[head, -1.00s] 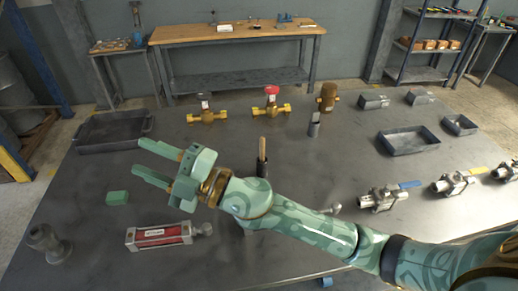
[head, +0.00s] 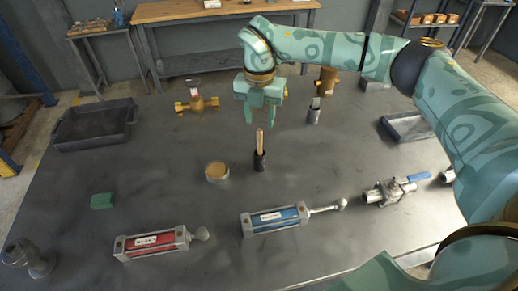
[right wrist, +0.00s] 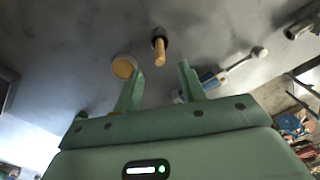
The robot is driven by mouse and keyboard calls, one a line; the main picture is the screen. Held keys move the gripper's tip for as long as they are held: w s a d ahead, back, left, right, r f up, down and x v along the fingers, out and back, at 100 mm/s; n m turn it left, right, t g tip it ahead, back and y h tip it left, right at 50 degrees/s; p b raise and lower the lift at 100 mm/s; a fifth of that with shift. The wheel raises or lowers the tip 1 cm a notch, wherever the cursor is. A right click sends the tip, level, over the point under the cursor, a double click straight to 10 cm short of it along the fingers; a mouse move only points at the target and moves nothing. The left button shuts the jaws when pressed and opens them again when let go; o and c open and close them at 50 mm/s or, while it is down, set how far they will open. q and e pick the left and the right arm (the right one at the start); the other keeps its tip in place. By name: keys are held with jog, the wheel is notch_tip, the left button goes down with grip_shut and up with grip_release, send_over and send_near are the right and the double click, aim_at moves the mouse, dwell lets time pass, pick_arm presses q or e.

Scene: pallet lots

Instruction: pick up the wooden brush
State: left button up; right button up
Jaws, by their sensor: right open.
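The wooden brush (head: 260,142) stands upright on the table, its light wooden handle pointing up out of a dark lower part (head: 260,161). I cannot tell whether that part is the bristles or a holder. My right gripper (head: 262,118) is open and empty, pointing down just above and behind the handle's tip. In the right wrist view the handle (right wrist: 160,50) shows beyond the gap between the two fingers (right wrist: 160,80), apart from them. My left gripper is not in view.
A round tin with a tan top (head: 217,172) stands close left of the brush. A blue cylinder (head: 275,219) and a red cylinder (head: 152,243) lie in front. A brass valve (head: 197,104), a grey upright piece (head: 314,112) and a brass fitting (head: 326,80) stand behind.

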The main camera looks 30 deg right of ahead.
aim_at(259, 130)
notch_tip(259, 130, down, 5)
jog(key=shift+f+b, duration=0.15)
jog(key=shift+b, duration=0.2)
notch_tip(259, 130, down, 5)
jog(key=shift+w+f+b, duration=0.1)
jog(key=shift+b, duration=0.5)
grip_shut()
